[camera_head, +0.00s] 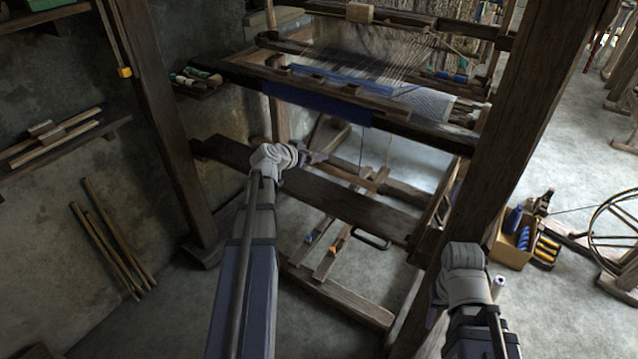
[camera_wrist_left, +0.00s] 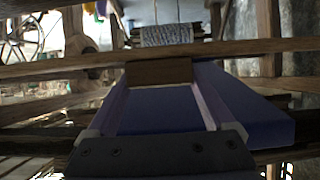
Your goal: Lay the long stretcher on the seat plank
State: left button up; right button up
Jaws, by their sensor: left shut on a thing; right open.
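The long stretcher (camera_head: 402,189), a brown wooden bar, runs toward the right from my left gripper (camera_head: 316,158), behind the seat plank in the head view. In the left wrist view the stretcher (camera_wrist_left: 60,66) crosses the picture, and my left gripper (camera_wrist_left: 160,76) is shut on it, with a shaded brown part between the fingertips. The seat plank (camera_head: 350,203) is a wide dark board slanting across the loom; my left wrist hides part of it. Whether stretcher and plank touch, I cannot tell. My right gripper (camera_head: 433,314) is open and empty near the right post, its fingers mostly hidden.
The loom's thick right post (camera_head: 520,130) and left post (camera_head: 165,120) flank the plank. The cloth beam with blue cloth (camera_head: 318,106) lies above and behind. Treadles (camera_head: 325,250) are below. A cardboard box (camera_head: 510,245) stands on the floor at right.

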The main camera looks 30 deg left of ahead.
pick_arm(q)
jog(key=shift+w, duration=0.1)
jog(key=b, duration=0.6)
send_over(312, 186)
notch_tip(312, 186, down, 6)
jog(key=shift+d+f, duration=0.1)
jog(key=shift+f+b, duration=0.1)
jog(key=shift+b, duration=0.2)
notch_tip(312, 186, down, 4)
jog(key=b, duration=0.3)
jog(key=shift+r, duration=0.25)
jog(key=shift+f+b, duration=0.2)
jog(key=shift+b, duration=0.2)
jog(key=o, duration=1.3)
jog(key=shift+r, duration=0.15)
